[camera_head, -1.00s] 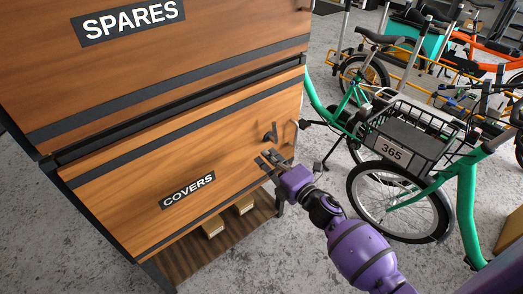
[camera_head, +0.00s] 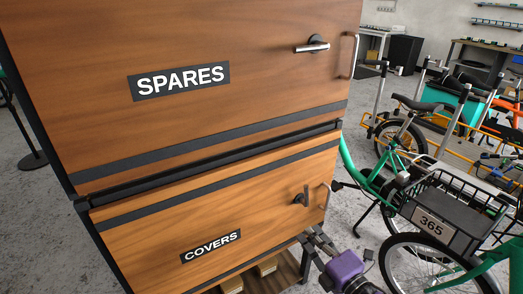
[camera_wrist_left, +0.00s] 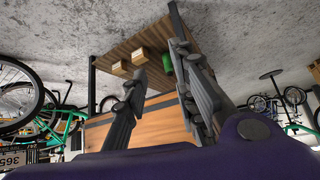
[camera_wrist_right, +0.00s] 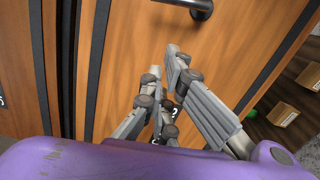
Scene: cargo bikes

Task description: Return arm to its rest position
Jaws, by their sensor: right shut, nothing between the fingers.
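My right gripper (camera_head: 318,240) is just below and right of the COVERS door's lower right corner in the head view. It is shut and empty; its fingers also show in the right wrist view (camera_wrist_right: 166,62), in front of wood panels. My left gripper shows only in the left wrist view (camera_wrist_left: 159,62). Its fingers stand apart with nothing held, seen against the cabinet's lower shelf. The wooden COVERS door (camera_head: 160,225) looks closed, with its lever handle (camera_head: 300,199) at the right. The SPARES door (camera_head: 110,50) above looks closed, its lever (camera_head: 313,46) lying level.
A green bike (camera_head: 380,185) with a basket marked 365 (camera_head: 450,210) stands close right of the cabinet. Cardboard boxes (camera_wrist_left: 141,56) and a green item (camera_wrist_left: 167,64) lie on the low shelf (camera_wrist_left: 115,50). Bare concrete floor (camera_head: 40,235) lies left.

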